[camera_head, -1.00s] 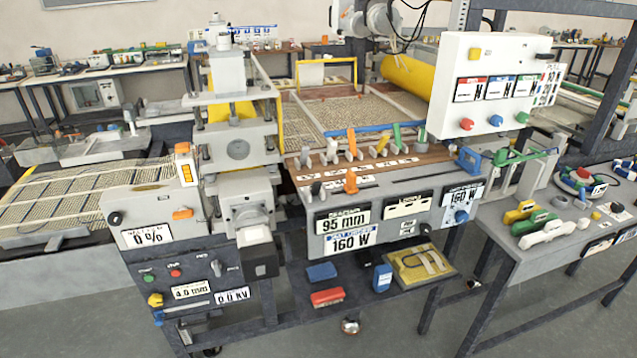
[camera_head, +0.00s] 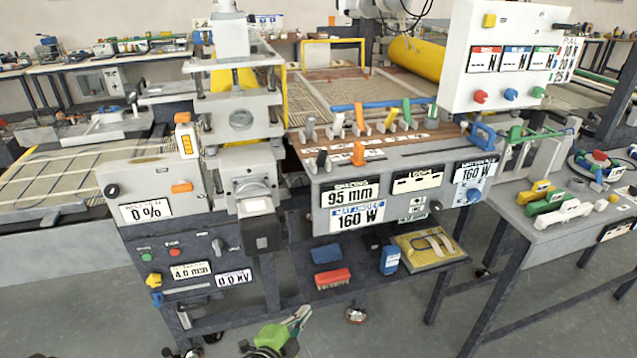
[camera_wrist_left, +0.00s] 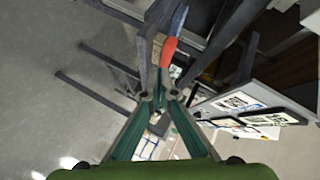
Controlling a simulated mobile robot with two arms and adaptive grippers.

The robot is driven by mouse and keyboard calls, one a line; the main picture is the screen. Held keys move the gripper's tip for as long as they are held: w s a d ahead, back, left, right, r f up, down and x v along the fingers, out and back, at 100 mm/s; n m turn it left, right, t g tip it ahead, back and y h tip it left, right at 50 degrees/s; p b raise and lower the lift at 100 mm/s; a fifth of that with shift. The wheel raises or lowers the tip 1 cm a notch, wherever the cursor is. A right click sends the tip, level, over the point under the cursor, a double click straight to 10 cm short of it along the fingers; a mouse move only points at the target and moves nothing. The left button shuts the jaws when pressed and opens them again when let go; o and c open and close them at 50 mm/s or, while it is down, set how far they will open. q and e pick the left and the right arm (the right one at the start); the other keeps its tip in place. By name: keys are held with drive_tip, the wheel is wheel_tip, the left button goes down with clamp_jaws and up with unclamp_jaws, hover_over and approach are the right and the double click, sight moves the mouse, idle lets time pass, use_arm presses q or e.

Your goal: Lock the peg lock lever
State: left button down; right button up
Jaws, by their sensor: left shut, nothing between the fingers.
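A peg board (camera_head: 400,143) with a row of upright coloured pegs tops the grey control bench in the middle. A small orange lever (camera_head: 358,153) stands at its front edge, and a blue handle (camera_head: 483,135) sits at its right end. I cannot tell from the picture which of these is the peg lock lever. My left gripper (camera_head: 304,314) shows low in the head view, below the bench and apart from these parts. Its fingers also show in the left wrist view (camera_wrist_left: 160,94), closed together and empty. My right gripper is not in view.
A lower shelf holds a red brush (camera_head: 332,278), a blue block (camera_head: 327,253), a blue container (camera_head: 390,260) and a yellow pad (camera_head: 430,247). A white panel with knobs (camera_head: 505,55) overhangs the bench's right. A side table (camera_head: 530,235) stands right. Open floor lies in front.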

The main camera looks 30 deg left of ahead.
use_arm(q)
wheel_tip(320, 180, up, 31)
drive_tip(key=w+a+m+t+h+b, duration=0.1)
drive_tip(key=m+t+h+b, duration=0.1)
drive_tip(key=m+t+b, duration=0.2)
drive_tip(key=m+t, duration=0.3)
drive_tip(key=m, duration=0.4)
drive_tip(key=shift+w+r+t+h, duration=0.2)
drive_tip(key=shift+w+t+h, duration=0.1)
drive_tip(key=shift+w, duration=0.1)
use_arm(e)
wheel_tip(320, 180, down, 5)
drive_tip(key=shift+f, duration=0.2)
use_arm(q)
drive_tip(key=p, duration=0.3)
approach(321, 159)
drive_tip(key=w+d, duration=0.3)
drive_tip(key=d, duration=0.1)
drive_tip(key=shift+w+a+r, duration=0.55)
drive_tip(key=shift+w+a, duration=0.05)
drive_tip(key=shift+w, duration=0.25)
drive_tip(key=shift+w+a+r, duration=0.55)
drive_tip(key=shift+w+a, duration=0.05)
drive_tip(key=shift+w, duration=0.3)
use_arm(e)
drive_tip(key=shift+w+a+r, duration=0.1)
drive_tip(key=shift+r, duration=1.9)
